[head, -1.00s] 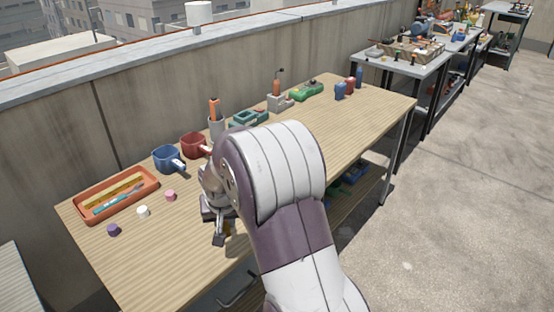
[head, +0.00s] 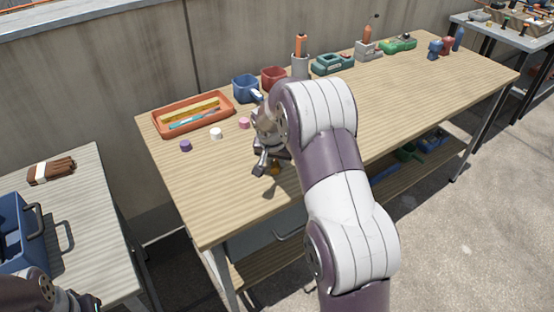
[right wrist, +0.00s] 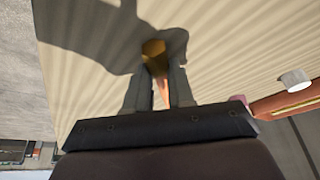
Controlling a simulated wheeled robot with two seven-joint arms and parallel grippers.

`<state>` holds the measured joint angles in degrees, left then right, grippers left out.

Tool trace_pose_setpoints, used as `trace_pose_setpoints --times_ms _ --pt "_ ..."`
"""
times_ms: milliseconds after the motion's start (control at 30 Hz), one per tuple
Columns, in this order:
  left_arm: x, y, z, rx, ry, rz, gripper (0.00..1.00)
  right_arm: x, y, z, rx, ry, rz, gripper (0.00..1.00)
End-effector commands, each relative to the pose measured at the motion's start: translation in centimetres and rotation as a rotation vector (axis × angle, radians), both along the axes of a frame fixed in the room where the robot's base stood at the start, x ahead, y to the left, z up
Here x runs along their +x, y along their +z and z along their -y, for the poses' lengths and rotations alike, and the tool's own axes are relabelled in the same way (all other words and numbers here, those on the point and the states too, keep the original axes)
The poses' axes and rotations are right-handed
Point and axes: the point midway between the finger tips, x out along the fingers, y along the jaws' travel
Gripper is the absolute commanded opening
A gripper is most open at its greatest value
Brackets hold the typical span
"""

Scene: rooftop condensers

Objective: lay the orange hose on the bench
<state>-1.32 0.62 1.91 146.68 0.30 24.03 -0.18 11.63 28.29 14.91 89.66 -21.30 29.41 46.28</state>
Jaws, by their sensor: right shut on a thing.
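The wooden bench (head: 400,105) runs along the wall in the head view. My right gripper (head: 268,166) is over the bench's near left part, pointing down. It is shut on the orange hose (head: 276,169), of which only a small amber-orange piece shows. In the right wrist view the orange hose (right wrist: 153,48) sits between the two fingers (right wrist: 160,85), its end over the bench top, with shadow beside it. I cannot tell whether it touches the wood. My left gripper (head: 82,301) is only partly in view at the lower left edge; its fingers cannot be made out.
Purple (head: 185,146), white (head: 216,134) and pink (head: 243,123) pieces lie nearby. A side table (head: 90,215) holds a blue toolbox (head: 12,245). The bench's middle is clear.

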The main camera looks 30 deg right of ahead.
Motion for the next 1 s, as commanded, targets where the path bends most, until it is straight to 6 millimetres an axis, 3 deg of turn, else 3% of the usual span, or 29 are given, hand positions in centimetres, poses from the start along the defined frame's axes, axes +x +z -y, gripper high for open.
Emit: trace_pose_setpoints --times_ms 267,300,367,633,733,1000 --pt "0.0 -0.3 0.0 0.0 0.0 0.0 0.5 0.0 -0.2 0.0 0.0 -0.001 0.002 0.0" --pt "0.0 -0.2 0.0 0.0 0.0 0.0 0.5 0.0 -0.2 0.0 0.0 -0.001 0.002 0.29" --pt "0.0 -0.2 0.0 0.0 0.0 0.0 0.5 0.0 -0.1 0.0 0.0 -0.001 0.002 0.48" --pt "0.0 -0.1 0.0 0.0 0.0 0.0 0.5 0.0 0.0 0.0 0.0 -0.001 0.002 0.48" --pt "0.0 0.3 0.0 0.0 0.0 0.0 0.5 -0.1 0.9 -0.1 0.0 0.0 0.004 0.48" --pt "0.0 1.2 0.0 0.0 0.0 0.0 0.5 -2.0 7.3 -1.8 -0.001 0.001 0.005 0.48"
